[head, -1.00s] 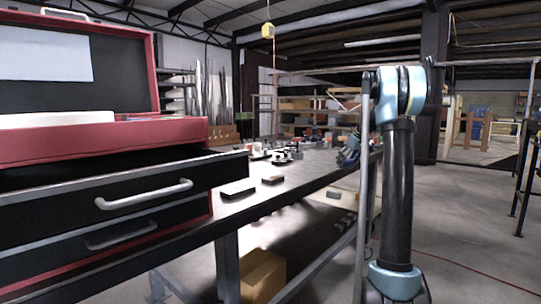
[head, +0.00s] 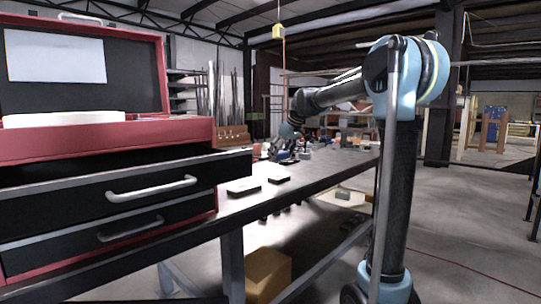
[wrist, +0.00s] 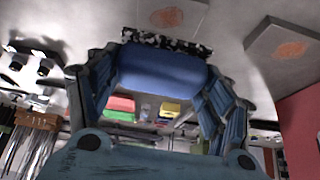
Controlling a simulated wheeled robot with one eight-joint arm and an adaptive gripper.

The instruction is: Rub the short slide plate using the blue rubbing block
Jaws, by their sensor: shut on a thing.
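My gripper (wrist: 158,95) is shut on the blue rubbing block (wrist: 160,70). The block shows a speckled black-and-white strip along its far edge. In the head view my gripper (head: 277,150) is small, above the far part of the bench, and the block cannot be made out there. Two flat grey plates lie on the bench. The right one (head: 279,180) looks the shorter; the left one (head: 243,187) lies nearer the toolbox. In the wrist view, a plate with an orange patch (wrist: 168,17) is cut by the top edge, beyond the block and apart from it. Another patched plate (wrist: 290,48) lies right.
A red toolbox (head: 120,142) with open lid and a pulled-out drawer stands at the bench's left. Several small parts (head: 318,148) crowd the far bench (head: 225,212). A cardboard box (head: 268,272) sits below. Open floor lies to the right.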

